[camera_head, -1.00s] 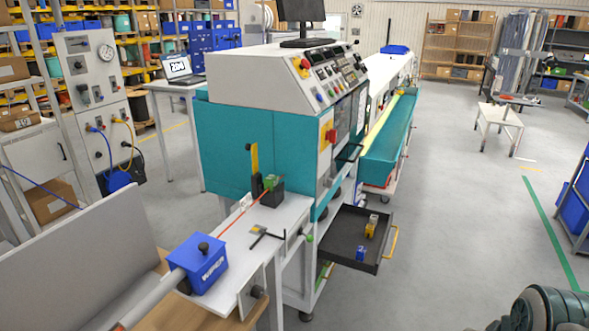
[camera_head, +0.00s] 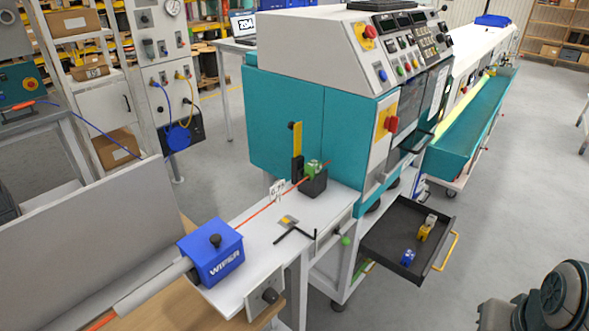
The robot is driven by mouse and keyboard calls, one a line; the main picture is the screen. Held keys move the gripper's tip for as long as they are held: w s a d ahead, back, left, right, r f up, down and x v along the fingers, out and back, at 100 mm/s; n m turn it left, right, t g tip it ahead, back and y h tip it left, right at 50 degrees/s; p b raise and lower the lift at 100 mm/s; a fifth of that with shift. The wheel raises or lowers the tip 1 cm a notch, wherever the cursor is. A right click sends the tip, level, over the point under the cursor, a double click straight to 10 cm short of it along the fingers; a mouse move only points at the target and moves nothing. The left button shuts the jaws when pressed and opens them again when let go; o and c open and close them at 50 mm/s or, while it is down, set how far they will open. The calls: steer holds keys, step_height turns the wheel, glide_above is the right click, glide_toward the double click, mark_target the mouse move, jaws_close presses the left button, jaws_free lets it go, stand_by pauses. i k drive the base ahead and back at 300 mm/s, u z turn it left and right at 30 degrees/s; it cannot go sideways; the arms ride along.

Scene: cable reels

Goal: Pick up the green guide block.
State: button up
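The green guide block (camera_head: 312,167) is small and sits on top of a black holder (camera_head: 314,185) on the white table, in front of the teal machine. A thin red cable (camera_head: 262,209) runs up to it from the lower left and appears to pass at or through it; the exact contact is too small to tell. My gripper's fingers do not show. Part of my dark arm is at the bottom right, well away from the block.
A black upright with a yellow top (camera_head: 297,150) stands just left of the block. A blue WIPER box (camera_head: 211,252) and a black hex-key-like tool (camera_head: 294,234) are nearer. An open drawer (camera_head: 383,249) at right holds blue (camera_head: 408,257) and yellow (camera_head: 424,231) blocks.

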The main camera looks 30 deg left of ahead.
mark_target(314, 167)
steer(key=u, duration=0.45)
steer(key=i, duration=1.5)
